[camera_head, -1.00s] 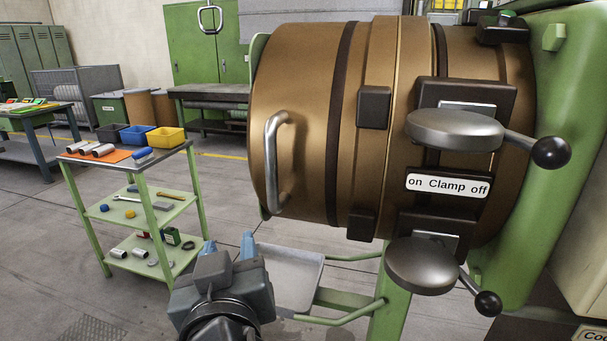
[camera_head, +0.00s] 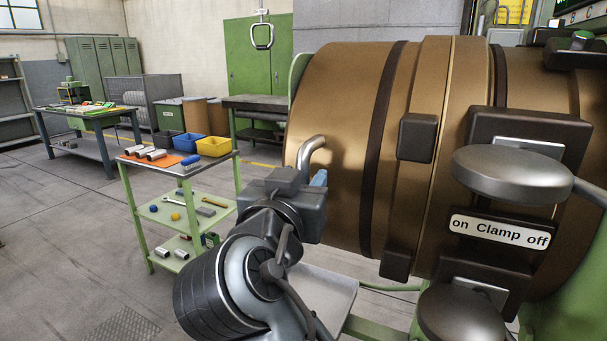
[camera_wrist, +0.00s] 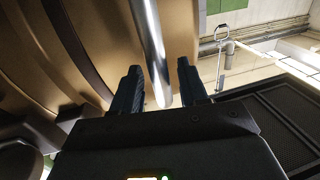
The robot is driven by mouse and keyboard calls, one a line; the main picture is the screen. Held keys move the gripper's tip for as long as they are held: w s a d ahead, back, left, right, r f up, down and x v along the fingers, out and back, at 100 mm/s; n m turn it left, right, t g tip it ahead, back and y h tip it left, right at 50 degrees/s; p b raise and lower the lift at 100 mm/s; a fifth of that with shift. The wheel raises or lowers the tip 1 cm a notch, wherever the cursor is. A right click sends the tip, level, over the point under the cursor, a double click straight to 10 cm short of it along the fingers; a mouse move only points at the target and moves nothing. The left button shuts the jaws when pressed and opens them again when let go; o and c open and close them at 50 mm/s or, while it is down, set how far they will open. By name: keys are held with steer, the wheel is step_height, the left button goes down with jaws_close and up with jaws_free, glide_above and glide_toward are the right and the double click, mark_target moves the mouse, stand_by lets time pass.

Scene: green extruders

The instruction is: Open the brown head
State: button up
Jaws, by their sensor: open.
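The brown head (camera_head: 340,110) is a large bronze-brown drum on the green machine. It sits against the machine with its clamp band in place. Its silver bar handle (camera_head: 313,147) is on the left side, and the lower part is hidden behind my gripper. My gripper (camera_head: 318,180) is at the handle in the head view. In the wrist view, the two blue-black fingers of my gripper (camera_wrist: 160,85) are open, with the handle (camera_wrist: 152,50) running into the gap between them. I cannot tell whether either finger touches it.
Two round dark clamp knobs, the upper one (camera_head: 505,172) and the lower one (camera_head: 462,312), flank a label (camera_head: 499,232) reading "on Clamp off". A green trolley (camera_head: 150,222) with bins and tools stands at the left. A grey tray (camera_head: 325,290) lies below the drum.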

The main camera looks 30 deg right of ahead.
steer(key=shift+w+d, duration=0.3)
steer(key=shift+w, duration=0.05)
steer(key=shift+c, duration=0.2)
jaws_close()
